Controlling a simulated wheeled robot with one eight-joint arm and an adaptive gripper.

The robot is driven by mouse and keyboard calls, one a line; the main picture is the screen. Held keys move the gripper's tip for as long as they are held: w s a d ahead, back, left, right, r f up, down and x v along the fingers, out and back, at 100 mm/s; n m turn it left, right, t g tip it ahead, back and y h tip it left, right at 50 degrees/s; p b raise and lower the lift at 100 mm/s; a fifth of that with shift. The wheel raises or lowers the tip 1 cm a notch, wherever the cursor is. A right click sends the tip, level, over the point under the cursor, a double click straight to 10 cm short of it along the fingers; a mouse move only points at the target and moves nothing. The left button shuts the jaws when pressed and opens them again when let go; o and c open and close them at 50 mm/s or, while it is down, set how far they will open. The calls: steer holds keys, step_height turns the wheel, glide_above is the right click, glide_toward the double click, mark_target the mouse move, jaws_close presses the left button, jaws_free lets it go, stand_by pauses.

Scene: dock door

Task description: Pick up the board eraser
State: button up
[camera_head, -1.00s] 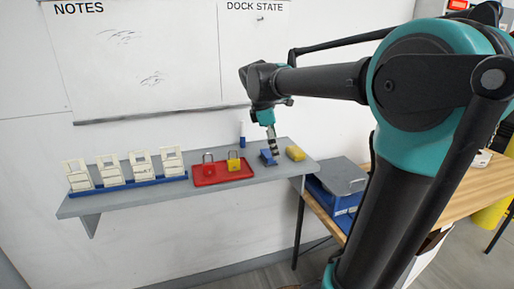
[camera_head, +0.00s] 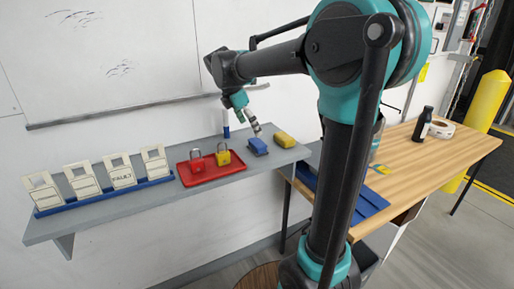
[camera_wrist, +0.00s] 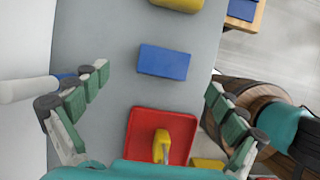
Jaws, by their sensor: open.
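A blue block (camera_head: 258,147), which looks like the board eraser, lies on the grey wall shelf (camera_head: 110,203) near its right end. A yellow block (camera_head: 284,139) lies to its right; I cannot fully tell which block is the eraser. My gripper (camera_head: 254,126) is above the blue block, pointing down. In the wrist view, my gripper (camera_wrist: 157,81) is open and empty, its fingers spread wide on either side. The blue block (camera_wrist: 163,62) shows between and slightly beyond the fingertips, untouched. The yellow block (camera_wrist: 178,4) is cut off at the top edge.
A red tray (camera_head: 238,169) with a red padlock (camera_head: 197,161) and a yellow padlock (camera_head: 223,155) sits left of the blue block. Several cream tags stand in a blue rack (camera_head: 107,193). A wooden table (camera_head: 440,158) is at right.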

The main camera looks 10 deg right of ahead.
mark_target(257, 142)
steer(key=shift+s+x, duration=0.2)
steer(key=shift+x, duration=1.7)
steer(key=shift+s+x, duration=0.15)
steer(key=shift+x, duration=1.8)
steer(key=shift+a, duration=0.1)
steer(key=shift+c, duration=0.6)
steer(key=c, duration=1.2)
